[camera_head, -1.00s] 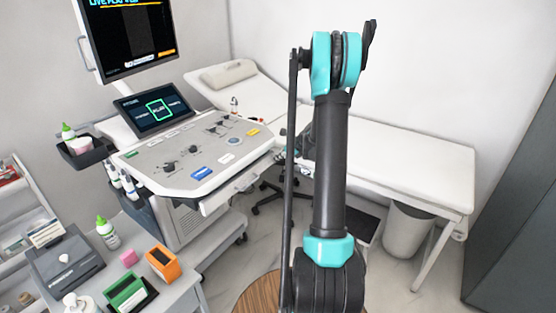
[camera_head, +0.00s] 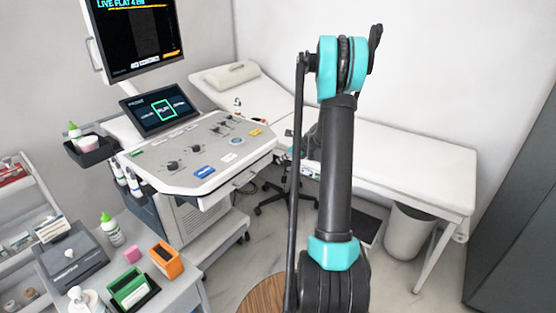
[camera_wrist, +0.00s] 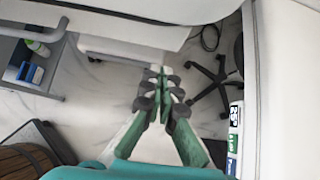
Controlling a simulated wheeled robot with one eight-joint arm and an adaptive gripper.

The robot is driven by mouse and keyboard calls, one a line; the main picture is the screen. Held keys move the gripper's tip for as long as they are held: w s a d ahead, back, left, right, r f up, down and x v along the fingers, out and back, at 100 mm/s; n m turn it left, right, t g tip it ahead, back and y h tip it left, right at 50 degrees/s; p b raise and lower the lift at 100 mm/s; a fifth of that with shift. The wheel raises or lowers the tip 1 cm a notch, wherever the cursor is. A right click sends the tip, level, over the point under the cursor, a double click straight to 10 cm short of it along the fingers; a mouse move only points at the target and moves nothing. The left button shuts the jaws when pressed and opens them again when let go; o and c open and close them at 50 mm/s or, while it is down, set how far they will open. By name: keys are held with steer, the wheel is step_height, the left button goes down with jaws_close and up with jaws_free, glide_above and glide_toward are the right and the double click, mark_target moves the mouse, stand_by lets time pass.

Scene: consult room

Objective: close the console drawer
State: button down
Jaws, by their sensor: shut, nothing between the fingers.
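The ultrasound console (camera_head: 178,160) stands left of my arm in the head view.
A white exam bed (camera_head: 400,150) stands behind my arm, with a bin (camera_head: 408,232) under it. A wheeled stool base (camera_head: 285,195) is beside the console. A side table (camera_head: 185,292) with bottles and boxes is at lower left. Some floor between is clear.

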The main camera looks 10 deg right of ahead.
steer(key=v, duration=1)
steer(key=s+a+n+g+h, duration=0.1)
steer(key=s+a+n, duration=0.4)
steer(key=s+n, duration=0.25)
steer(key=s+a+n+g+h, duration=0.1)
steer(key=s+a+n+h, duration=0.1)
steer(key=s+a+n, duration=0.55)
steer(key=s+f+n+h, duration=0.2)
steer(key=s+f+n, duration=0.1)
steer(key=s+n, duration=1)
steer(key=s, duration=0.6)
steer(key=shift+s+a+f+g+h, duration=0.2)
steer(key=shift+a+f+g+h, duration=0.1)
steer(key=shift+f+h, duration=0.1)
